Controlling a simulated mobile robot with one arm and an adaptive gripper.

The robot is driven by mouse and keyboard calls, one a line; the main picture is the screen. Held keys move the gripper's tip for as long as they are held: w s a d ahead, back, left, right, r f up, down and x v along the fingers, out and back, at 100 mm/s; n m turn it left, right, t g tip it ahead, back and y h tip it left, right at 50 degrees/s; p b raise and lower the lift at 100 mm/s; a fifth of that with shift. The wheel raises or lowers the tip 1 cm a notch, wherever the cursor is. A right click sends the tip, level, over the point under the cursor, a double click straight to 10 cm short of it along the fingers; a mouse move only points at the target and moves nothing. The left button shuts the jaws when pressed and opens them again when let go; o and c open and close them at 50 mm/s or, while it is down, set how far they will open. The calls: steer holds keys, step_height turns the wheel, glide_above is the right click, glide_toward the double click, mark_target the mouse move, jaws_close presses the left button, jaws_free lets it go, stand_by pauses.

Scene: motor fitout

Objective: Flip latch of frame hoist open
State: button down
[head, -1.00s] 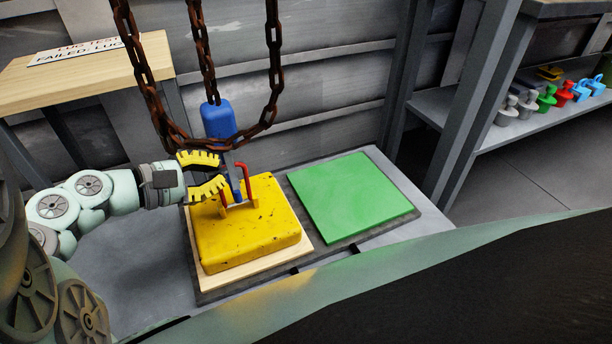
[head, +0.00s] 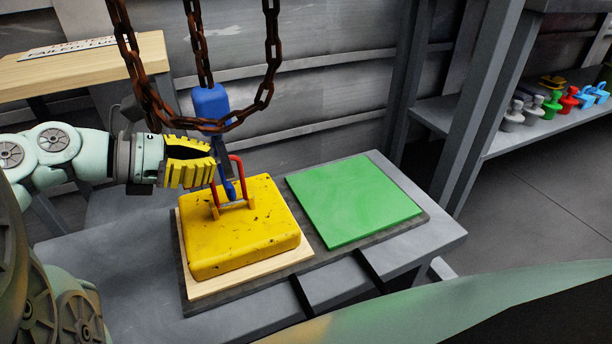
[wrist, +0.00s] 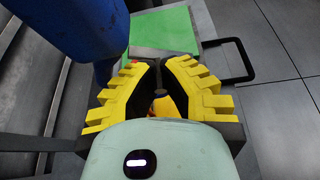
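The frame hoist's blue hook block (head: 210,102) hangs from a rusty chain. Below it are a dark shank (head: 218,150) and a blue hook tip (head: 230,190), close to the red handle (head: 237,165) on the yellow block (head: 240,245). I cannot tell whether the hook passes under the handle. My gripper (head: 213,162) is left of the shank, its yellow fingers level with it. In the wrist view the fingertips (wrist: 160,64) are a narrow gap apart, with a thin dark piece (wrist: 160,92) between the fingers. The latch itself is not clearly visible. The blue block (wrist: 85,35) shows at upper left.
The yellow block sits on a wooden board (head: 265,272) on the grey table. A green pad (head: 352,198) to its right is bare. The chain (head: 203,45) loops around the blue block. A wooden bench (head: 90,68) is behind left; a shelf (head: 520,135) holds coloured weights at right.

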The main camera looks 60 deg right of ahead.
steer(key=n+g, duration=0.1)
steer(key=r+n+g+y+p, duration=0.1)
steer(key=n, duration=0.1)
steer(key=shift+s+r, duration=0.15)
steer(key=shift+r, duration=0.1)
steer(key=shift+n+g, duration=0.3)
stand_by(0.4)
steer(key=c, duration=1)
jaws_free()
steer(key=shift+f, duration=0.1)
